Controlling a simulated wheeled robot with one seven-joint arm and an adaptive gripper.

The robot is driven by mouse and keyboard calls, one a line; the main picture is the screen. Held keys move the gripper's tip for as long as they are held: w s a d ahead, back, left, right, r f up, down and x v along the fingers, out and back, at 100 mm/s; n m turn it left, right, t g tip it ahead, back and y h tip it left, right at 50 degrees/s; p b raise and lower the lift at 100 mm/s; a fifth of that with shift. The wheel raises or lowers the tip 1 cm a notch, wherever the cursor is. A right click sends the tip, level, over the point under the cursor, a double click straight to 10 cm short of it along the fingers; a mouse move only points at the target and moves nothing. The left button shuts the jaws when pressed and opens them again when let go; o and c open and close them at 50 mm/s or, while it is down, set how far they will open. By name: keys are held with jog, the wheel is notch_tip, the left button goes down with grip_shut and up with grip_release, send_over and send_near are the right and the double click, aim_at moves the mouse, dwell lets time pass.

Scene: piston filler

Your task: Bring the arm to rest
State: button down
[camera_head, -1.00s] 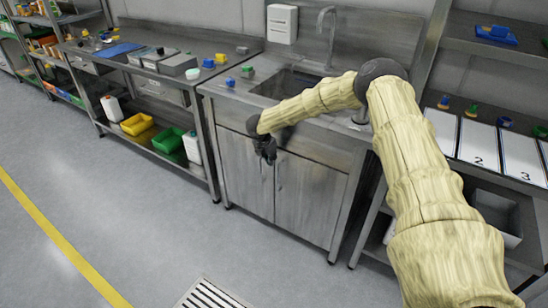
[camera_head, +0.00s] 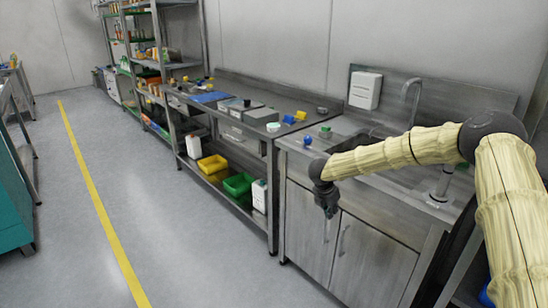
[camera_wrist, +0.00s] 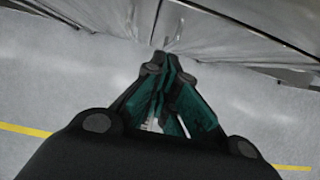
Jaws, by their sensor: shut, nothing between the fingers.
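My gripper (camera_head: 327,208) hangs pointing down in front of the sink cabinet (camera_head: 375,258) in the head view. My arm reaches in from the right, bent at the elbow, with its forearm passing in front of the sink counter. In the wrist view the fingers of my gripper (camera_wrist: 166,62) meet at their tips, with nothing between them. Below them are the grey floor and the metal cabinet doors.
A steel workbench (camera_head: 262,140) with small items stands left of the sink. Its lower shelf holds a yellow bin (camera_head: 212,164) and a green bin (camera_head: 238,184). A shelving rack (camera_head: 165,65) stands farther back. The floor (camera_head: 190,255) is open beside a yellow line (camera_head: 95,190).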

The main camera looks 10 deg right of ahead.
jog(key=s+a+f+n+t+p, duration=0.1)
jog(key=s+a+f+n+p, duration=0.1)
jog(key=s+a+f+n, duration=0.75)
jog(key=s+a+f+n+t+p, duration=0.25)
jog(key=s+f+n, duration=0.45)
jog(key=s+n, duration=0.7)
jog(key=s+a+n+g+y+p, duration=0.2)
jog(key=s+n+g, duration=0.3)
jog(key=s+n, duration=1.9)
jog(key=s+y, duration=0.1)
jog(key=s, duration=0.9)
jog(key=shift+a+r+g+y, duration=0.2)
jog(key=shift+g+y, duration=0.15)
jog(key=shift+y, duration=0.05)
jog(key=shift+s, duration=0.1)
